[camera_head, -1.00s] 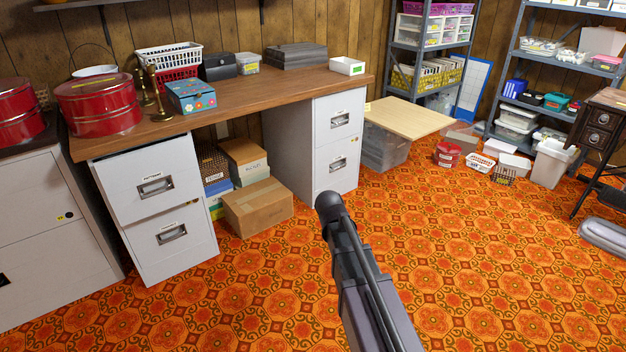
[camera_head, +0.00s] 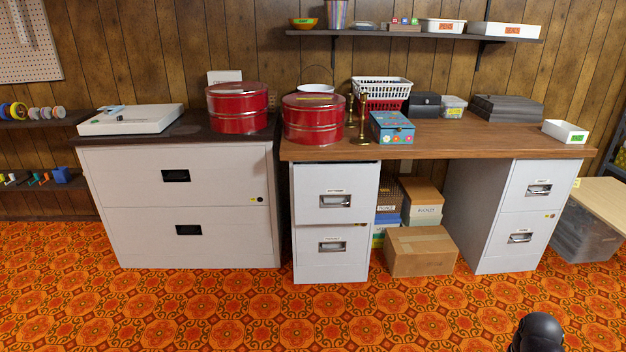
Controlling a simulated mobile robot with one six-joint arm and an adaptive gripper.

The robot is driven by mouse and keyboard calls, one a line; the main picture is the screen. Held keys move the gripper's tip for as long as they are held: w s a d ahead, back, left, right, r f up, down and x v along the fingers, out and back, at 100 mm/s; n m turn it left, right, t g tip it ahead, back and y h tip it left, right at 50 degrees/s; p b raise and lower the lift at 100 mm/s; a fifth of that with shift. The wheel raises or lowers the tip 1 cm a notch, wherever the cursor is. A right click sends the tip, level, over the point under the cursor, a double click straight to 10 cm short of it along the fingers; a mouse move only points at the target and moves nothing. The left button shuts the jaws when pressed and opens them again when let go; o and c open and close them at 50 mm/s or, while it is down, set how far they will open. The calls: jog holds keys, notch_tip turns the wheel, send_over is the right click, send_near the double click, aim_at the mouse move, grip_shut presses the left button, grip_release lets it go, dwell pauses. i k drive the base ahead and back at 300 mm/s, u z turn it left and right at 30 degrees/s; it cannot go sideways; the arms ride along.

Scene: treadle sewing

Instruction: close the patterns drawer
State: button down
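The patterns drawer (camera_head: 335,188) is the upper drawer of the light grey two-drawer cabinet under the left end of the wooden desk. Its label is small but appears to read "patterns". It has a metal recessed handle (camera_head: 334,200). Its front looks wider than the drawer below and stands a little forward, with a dark gap along its top, so it looks partly open. The lower drawer (camera_head: 331,250) looks shut. A dark rounded part of my arm shows at the bottom right, well away from the cabinet. My gripper's fingers are not in view.
A wide grey lateral cabinet (camera_head: 180,220) stands just left. A cardboard box (camera_head: 421,252) sits on the floor right of the drawers, with a second file cabinet (camera_head: 510,215) beyond. The patterned carpet (camera_head: 300,320) in front is clear.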

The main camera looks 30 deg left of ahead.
aim_at(338, 193)
jog(key=k, duration=1.3)
jog(key=u, duration=0.6)
jog(key=i, duration=1.95)
jog(key=z, duration=0.6)
